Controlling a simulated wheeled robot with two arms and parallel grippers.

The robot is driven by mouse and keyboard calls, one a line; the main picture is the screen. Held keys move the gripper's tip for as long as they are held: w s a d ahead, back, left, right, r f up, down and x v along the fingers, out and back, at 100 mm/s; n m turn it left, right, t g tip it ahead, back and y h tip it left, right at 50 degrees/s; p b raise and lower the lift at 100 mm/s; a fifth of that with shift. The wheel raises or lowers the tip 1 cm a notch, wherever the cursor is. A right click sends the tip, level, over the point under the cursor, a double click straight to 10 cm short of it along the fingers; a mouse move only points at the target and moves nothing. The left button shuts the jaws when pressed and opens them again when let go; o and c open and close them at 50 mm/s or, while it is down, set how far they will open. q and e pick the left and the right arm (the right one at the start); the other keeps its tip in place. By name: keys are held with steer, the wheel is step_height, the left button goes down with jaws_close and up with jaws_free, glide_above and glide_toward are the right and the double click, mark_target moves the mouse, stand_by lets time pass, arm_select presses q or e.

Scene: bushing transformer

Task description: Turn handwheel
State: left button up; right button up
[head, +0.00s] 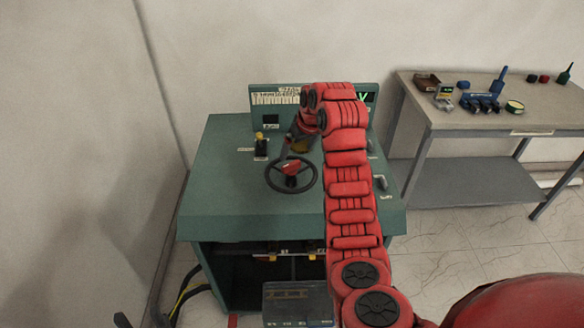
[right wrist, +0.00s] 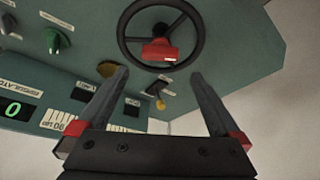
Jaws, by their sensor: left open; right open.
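The handwheel (head: 291,175) is a dark ring with a red hub on the sloping top of the green console (head: 230,190). It shows whole in the head view. In the right wrist view the handwheel (right wrist: 160,35) lies just beyond the fingertips, its red hub facing me. My right gripper (right wrist: 158,75) is open and empty, its two dark fingers apart and clear of the rim. In the head view it is over the console behind the wheel, partly hidden by my red arm. Dark fingertips of my left gripper (head: 138,314) show at the bottom left edge, apart and empty.
A yellow-tipped lever (head: 260,143) stands left of the wheel, with a gauge panel behind. The right wrist view shows a green knob (right wrist: 55,40) and a lit display (right wrist: 14,109). A workbench (head: 480,120) with small items stands right. Cables lie at lower left.

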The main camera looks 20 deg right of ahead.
mark_target(291, 164)
steer(key=p+x, duration=0.2)
steer(key=x, duration=0.5)
steer(key=shift+f+p, duration=0.25)
steer(key=shift+p, duration=0.05)
steer(key=shift+w+f, duration=0.25)
steer(key=shift+f, duration=0.2)
jaws_close()
